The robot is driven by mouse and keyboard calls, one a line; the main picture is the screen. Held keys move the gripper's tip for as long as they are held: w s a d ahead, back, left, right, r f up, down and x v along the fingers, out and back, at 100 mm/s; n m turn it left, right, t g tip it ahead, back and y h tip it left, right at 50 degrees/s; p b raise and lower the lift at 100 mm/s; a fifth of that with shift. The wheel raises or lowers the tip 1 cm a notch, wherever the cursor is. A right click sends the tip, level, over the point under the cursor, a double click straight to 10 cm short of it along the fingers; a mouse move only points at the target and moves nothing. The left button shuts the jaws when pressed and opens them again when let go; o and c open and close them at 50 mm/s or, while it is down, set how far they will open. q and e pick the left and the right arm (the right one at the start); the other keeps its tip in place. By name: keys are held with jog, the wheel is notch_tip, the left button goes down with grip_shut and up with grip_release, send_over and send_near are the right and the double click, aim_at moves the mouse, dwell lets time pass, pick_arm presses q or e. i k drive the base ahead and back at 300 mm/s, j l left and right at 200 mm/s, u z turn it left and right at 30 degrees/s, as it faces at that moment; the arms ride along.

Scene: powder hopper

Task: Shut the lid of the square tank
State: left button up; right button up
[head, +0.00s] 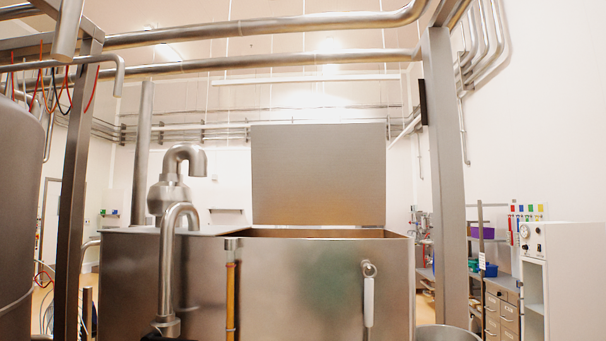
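The square tank (310,285) is a brushed steel box right in front of me, filling the lower middle of the head view. Its lid (318,175) is a flat square steel panel that stands upright at the tank's back edge, so the opening in front of it is uncovered. Only a thin strip of the inner wall shows; the tank's bottom is hidden. A white handle (368,300) hangs on the tank's front face at the right. Neither of my grippers shows in this view.
A curved steel pipe (168,265) rises in front of the tank's left part. Steel posts stand at left (77,190) and right (447,180). A large round vessel (18,210) is at far left. A white cabinet (572,285) and shelves are at right. Pipes cross overhead.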

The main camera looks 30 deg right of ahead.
aim_at(319, 173)
jog(key=k+l+u, duration=0.15)
jog(key=k+u, duration=0.2)
jog(key=k, duration=0.7)
jog(key=k+l+u, duration=0.3)
jog(key=k+l, duration=0.7)
jog(key=l, duration=0.15)
jog(key=k+l+u, duration=0.1)
jog(key=l, duration=0.25)
jog(key=k+l, duration=0.2)
jog(key=l, duration=0.15)
jog(key=k+l+u, duration=0.15)
jog(key=l, duration=0.15)
jog(key=k+l, duration=0.2)
jog(key=l, duration=0.15)
jog(key=i+l+u, duration=0.1)
jog(key=l+u, duration=0.25)
jog(key=l, duration=1.25)
jog(key=i+l+u, duration=0.2)
jog(key=l, duration=0.9)
jog(key=i+l+u, duration=0.2)
jog(key=l, duration=0.9)
jog(key=l+u, duration=0.15)
jog(key=l, duration=1)
jog(key=l+u, duration=0.3)
jog(key=l, duration=1.3)
jog(key=l+u, duration=0.3)
jog(key=l, duration=1.25)
